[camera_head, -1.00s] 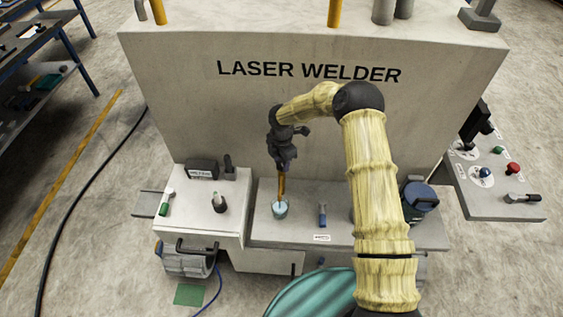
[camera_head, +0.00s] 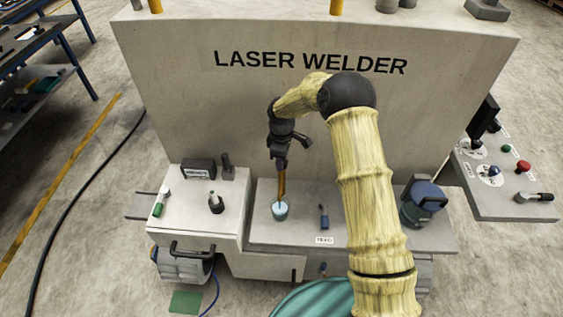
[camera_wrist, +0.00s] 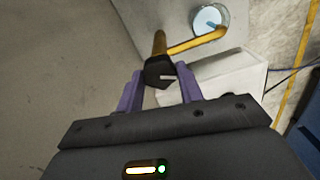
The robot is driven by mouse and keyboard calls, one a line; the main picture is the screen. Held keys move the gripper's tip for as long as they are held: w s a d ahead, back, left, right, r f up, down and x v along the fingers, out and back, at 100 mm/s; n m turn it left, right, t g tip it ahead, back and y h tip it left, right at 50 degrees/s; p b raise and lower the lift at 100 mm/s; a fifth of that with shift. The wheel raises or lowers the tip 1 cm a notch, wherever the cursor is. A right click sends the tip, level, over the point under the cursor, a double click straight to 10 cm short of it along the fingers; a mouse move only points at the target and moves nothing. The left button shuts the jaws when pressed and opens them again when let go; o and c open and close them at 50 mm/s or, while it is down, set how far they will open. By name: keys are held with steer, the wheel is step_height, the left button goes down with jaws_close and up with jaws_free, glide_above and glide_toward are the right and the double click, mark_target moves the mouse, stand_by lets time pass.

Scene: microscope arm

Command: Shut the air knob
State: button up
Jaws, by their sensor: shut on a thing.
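The black knob (camera_wrist: 160,72), which I take for the air knob, has a short pale mark on its face. It sits at the joint of a yellow-orange pipe (camera_wrist: 195,42) in the wrist view. My gripper (camera_wrist: 160,77) has its two purple fingers on either side of the knob, shut on it. In the head view my gripper (camera_head: 281,170) is at the top of the orange pipe (camera_head: 281,188), and the knob is hidden there. The pipe runs down to a pale blue cup (camera_head: 280,211).
The LASER WELDER housing (camera_head: 310,100) stands close behind my arm. A small blue-topped lever (camera_head: 323,217) stands right of the cup, and a blue canister (camera_head: 422,203) farther right. A bottle (camera_head: 161,202) and black fittings (camera_head: 216,203) occupy the left block.

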steer(key=m+b, duration=0.2)
steer(key=m, duration=0.4)
steer(key=shift+m, duration=0.3)
steer(key=m+b, duration=0.1)
steer(key=m, duration=0.5)
steer(key=shift+m, duration=0.3)
steer(key=o, duration=1)
step_height(320, 180, up, 17)
steer(key=b, duration=0.2)
steer(key=shift+r, duration=0.2)
